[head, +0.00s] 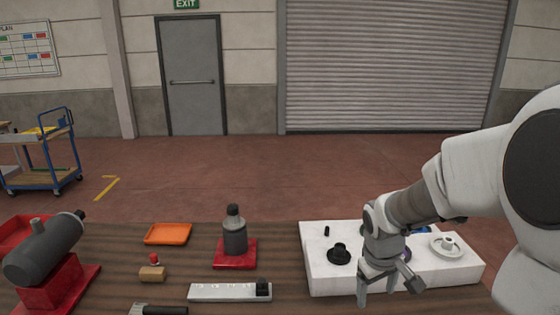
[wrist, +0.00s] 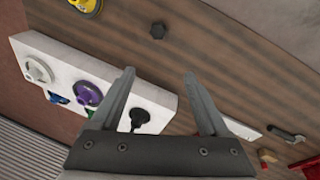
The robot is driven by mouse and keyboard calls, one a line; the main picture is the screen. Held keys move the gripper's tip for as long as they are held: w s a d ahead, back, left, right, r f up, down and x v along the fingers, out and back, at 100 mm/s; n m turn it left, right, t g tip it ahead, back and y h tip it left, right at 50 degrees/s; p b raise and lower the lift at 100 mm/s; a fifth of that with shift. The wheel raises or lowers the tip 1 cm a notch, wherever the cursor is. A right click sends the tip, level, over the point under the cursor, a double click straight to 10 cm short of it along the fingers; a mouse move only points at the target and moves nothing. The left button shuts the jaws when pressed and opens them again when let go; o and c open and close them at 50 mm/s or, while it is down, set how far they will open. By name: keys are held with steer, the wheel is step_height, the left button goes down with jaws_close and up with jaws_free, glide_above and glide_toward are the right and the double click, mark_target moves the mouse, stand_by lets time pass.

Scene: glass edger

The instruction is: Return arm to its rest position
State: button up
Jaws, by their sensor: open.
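My arm reaches in from the right in the head view. My gripper (head: 388,291) hangs in front of the white block (head: 315,278), its fingers pointing down and apart. In the wrist view my gripper (wrist: 159,75) is open, with nothing between the fingertips. The white block carries a black knob-like part (head: 339,255), a small black pin (head: 327,230) and a white wheel (head: 447,247). A purple wheel (wrist: 87,93) shows on it in the wrist view; my gripper mostly hides that area in the head view.
On the wooden table stand a grey bottle-shaped tool on a red base (head: 235,238), an orange tray (head: 168,233), a white strip (head: 228,292), a small red-topped wooden block (head: 152,272) and a grey motor (head: 45,250).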

steer(key=s+a+r+m+t, duration=0.1)
steer(key=s+a+r+m, duration=0.1)
steer(key=s+a+r, duration=0.2)
steer(key=s+a+r+m+t+y, duration=0.1)
steer(key=s+a+r+t, duration=0.1)
steer(key=s+r, duration=0.8)
steer(key=s+a, duration=0.1)
steer(key=s, duration=0.1)
steer(key=shift+s+a+m+t+y+p, duration=0.3)
steer(key=shift+s+a+m, duration=0.05)
steer(key=shift+m, duration=0.05)
